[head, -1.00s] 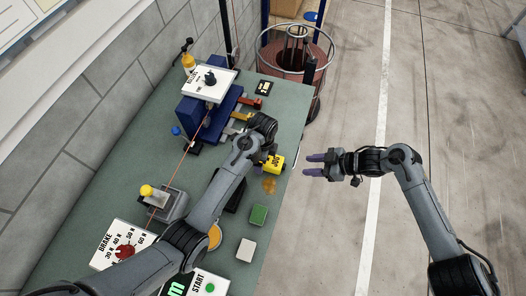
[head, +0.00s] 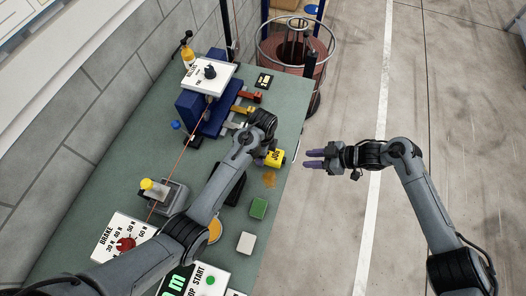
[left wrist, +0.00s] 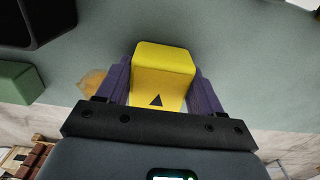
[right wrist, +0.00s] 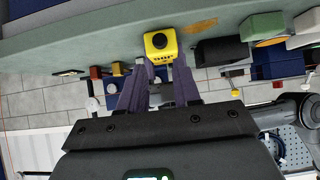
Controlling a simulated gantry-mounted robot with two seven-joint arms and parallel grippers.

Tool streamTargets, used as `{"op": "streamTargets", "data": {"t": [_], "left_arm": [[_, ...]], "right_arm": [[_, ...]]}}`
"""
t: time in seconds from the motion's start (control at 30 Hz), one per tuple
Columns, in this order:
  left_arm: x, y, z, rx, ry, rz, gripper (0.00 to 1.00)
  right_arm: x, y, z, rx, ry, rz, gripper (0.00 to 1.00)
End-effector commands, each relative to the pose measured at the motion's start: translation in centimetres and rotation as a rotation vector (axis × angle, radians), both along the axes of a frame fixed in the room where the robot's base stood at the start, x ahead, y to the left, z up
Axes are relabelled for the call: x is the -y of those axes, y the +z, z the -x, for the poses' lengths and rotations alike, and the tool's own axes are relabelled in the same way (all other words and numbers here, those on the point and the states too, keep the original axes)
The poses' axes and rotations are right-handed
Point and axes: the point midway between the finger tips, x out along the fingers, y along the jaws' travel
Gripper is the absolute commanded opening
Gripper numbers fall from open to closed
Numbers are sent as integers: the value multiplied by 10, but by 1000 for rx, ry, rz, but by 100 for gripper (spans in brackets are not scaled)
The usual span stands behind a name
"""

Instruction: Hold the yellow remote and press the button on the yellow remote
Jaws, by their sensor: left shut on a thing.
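The yellow remote (head: 276,158) with dark lettering is near the right edge of the green table. My left gripper (left wrist: 164,82) is shut on it, with one purple finger on each side of its yellow body. In the right wrist view the remote (right wrist: 162,53) faces me, with a dark round button (right wrist: 159,40) on its face. My right gripper (head: 314,159) is open and empty, to the right of the remote, with its fingers pointing at it. A gap lies between the fingers and the remote in the head view.
A green block (head: 258,207) and a white block (head: 246,243) lie on the green table (head: 284,108) below the remote. A blue machine (head: 193,105) stands further back. A wire-ringed drum (head: 291,72) stands beyond the table. The floor on the right is clear.

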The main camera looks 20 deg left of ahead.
Motion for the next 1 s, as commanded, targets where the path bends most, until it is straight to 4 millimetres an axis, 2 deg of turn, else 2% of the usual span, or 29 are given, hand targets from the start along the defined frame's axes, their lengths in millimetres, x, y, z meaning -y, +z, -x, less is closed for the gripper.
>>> {"op": "streamTargets", "data": {"t": [0.03, 0.2, 1.0], "left_arm": [[0, 0, 0, 0, 0, 0, 28], [0, 0, 0, 0, 0, 0, 28], [0, 0, 0, 1, 0, 0, 28]], "right_arm": [[0, 0, 0, 0, 0, 0, 24], [0, 0, 0, 0, 0, 0, 0], [0, 0, 0, 0, 0, 0, 0]]}}
